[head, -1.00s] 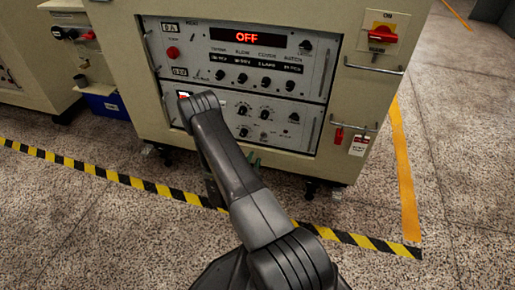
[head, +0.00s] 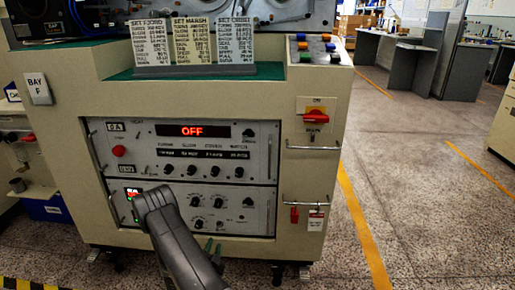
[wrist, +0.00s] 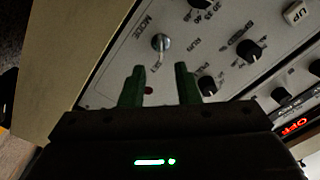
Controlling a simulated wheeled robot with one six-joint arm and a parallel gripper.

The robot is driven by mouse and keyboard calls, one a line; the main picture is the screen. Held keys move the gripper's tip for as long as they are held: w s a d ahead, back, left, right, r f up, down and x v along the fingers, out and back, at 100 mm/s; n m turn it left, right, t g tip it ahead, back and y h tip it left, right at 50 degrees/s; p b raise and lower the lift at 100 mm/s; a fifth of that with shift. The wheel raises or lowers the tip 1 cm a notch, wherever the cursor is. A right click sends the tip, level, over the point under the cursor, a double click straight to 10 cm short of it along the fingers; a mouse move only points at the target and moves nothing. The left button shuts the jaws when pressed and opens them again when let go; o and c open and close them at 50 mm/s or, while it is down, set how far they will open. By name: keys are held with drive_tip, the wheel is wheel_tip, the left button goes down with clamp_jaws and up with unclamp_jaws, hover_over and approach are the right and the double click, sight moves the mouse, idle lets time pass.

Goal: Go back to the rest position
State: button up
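My gripper (wrist: 162,88) shows in the wrist view with its two green fingers apart and nothing between them. It is open. Behind the fingers is the grey panel, with a metal toggle marked MODE (wrist: 161,42) and black knobs; I cannot tell whether the fingertips touch it. In the head view my arm reaches up from the bottom in front of the lower panel (head: 258,222), hiding part of its left side. Green finger tips show just right of the arm, low at the panel. The display (head: 193,131) on the upper panel reads OFF in red.
The cream console (head: 290,245) carries a red rotary switch (head: 316,117), a rail handle (head: 310,204) and a red tag (head: 294,214). Label cards (head: 195,42) stand on its top. A blue bin (head: 48,208) is at left. Open floor (head: 420,190) lies to the right.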

sight(218, 229)
drive_tip(key=w+b, duration=0.2)
drive_tip(key=w, duration=0.6)
drive_tip(key=shift+w+d, duration=0.15)
drive_tip(key=shift+w, duration=0.2)
drive_tip(key=shift+s, duration=0.1)
